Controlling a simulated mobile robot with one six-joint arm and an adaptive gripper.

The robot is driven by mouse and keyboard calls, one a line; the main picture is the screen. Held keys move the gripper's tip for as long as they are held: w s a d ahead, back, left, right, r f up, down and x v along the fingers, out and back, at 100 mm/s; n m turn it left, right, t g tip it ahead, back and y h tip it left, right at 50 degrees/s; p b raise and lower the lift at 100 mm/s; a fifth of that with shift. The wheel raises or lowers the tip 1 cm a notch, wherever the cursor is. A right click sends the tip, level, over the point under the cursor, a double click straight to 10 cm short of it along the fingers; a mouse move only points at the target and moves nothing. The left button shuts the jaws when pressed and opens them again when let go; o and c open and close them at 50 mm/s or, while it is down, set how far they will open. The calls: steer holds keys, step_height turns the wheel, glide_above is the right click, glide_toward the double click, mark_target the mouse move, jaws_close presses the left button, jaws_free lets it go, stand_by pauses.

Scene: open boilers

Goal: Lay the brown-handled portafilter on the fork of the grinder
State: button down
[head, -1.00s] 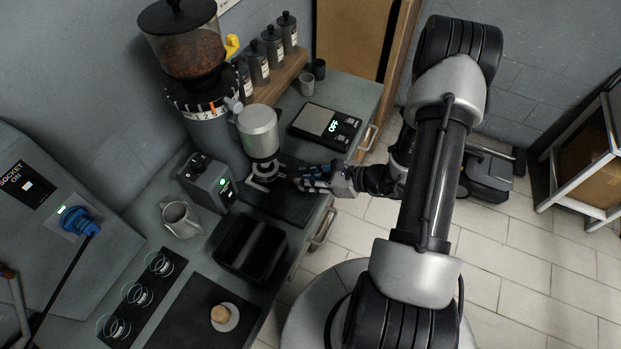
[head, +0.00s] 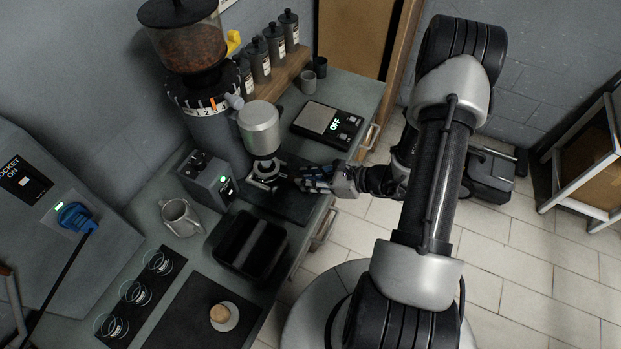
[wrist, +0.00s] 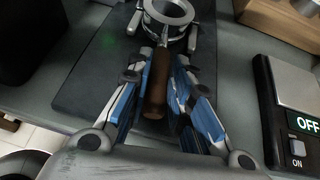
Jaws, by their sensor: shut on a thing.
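The brown-handled portafilter (wrist: 160,80) shows in the wrist view, its brown handle between my blue-padded fingers and its round metal basket ahead, at the top of the picture. My gripper (wrist: 158,95) is shut on the handle. In the head view my gripper (head: 308,178) comes in from the right, low over the counter. The portafilter's metal head (head: 265,172) is under the spout of the grinder (head: 212,130), around the fork. I cannot tell whether the portafilter rests on the fork or is just above it.
A black knock box (head: 250,245) stands in front of the grinder. A scale (head: 327,125) reading OFF lies behind my gripper.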

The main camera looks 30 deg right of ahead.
steer(key=shift+a, duration=0.1)
steer(key=c, duration=1.8)
jaws_free()
steer(key=shift+w+f, duration=0.1)
steer(key=shift+o, duration=0.6)
steer(key=shift+w+a, duration=0.1)
steer(key=shift+a, duration=0.05)
steer(key=o, duration=0.3)
steer(key=shift+d, duration=0.2)
steer(key=v, duration=1.2)
steer(key=shift+a, duration=0.1)
